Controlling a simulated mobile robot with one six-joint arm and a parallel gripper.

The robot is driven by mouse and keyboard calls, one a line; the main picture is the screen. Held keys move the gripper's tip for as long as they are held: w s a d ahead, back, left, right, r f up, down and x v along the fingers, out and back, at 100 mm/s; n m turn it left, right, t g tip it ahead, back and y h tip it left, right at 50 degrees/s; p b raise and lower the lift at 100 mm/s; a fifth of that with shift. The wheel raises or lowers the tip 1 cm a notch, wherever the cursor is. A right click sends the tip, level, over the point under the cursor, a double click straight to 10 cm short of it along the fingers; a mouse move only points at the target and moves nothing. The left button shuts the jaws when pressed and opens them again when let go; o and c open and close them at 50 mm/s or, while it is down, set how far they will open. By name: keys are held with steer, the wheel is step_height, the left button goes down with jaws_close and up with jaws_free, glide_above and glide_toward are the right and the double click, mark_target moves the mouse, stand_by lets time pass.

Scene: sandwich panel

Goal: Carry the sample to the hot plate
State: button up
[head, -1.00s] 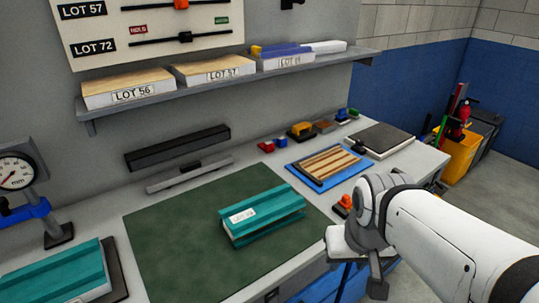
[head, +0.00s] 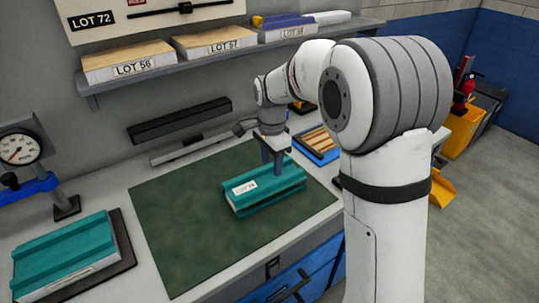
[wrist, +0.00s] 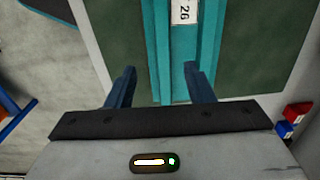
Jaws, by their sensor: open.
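The likely sample, a teal ribbed panel (head: 262,198) with a white label, lies on the green mat (head: 185,245). My gripper (head: 278,168) points down over the panel's back right part, its fingers open. In the wrist view the panel (wrist: 178,75) shows between and beyond the two spread fingers (wrist: 161,88); I cannot tell whether they touch it. A second teal panel (head: 62,250) lies on a dark plate (head: 125,262) at the left. I cannot tell whether that plate is the hot plate. A dark flat square seen earlier at the back right is hidden behind my arm.
A dial gauge on a stand (head: 22,150) is at the left. A blue tray (head: 300,150) with a striped wooden piece is partly hidden by my arm. A shelf (head: 200,75) with labelled panels runs along the wall. The mat's left part is clear.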

mark_target(270, 184)
steer(key=shift+w+a+f, duration=0.15)
steer(key=shift+f, duration=0.2)
step_height(270, 184, down, 7)
steer(key=shift+f, duration=0.2)
steer(key=shift+c, duration=0.2)
jaws_close()
steer(key=c, duration=0.6)
jaws_free()
steer(key=shift+c, duration=0.2)
steer(key=c, duration=0.3)
steer(key=shift+c, duration=0.2)
steer(key=shift+r+p, duration=0.15)
steer(key=shift+p, duration=0.2)
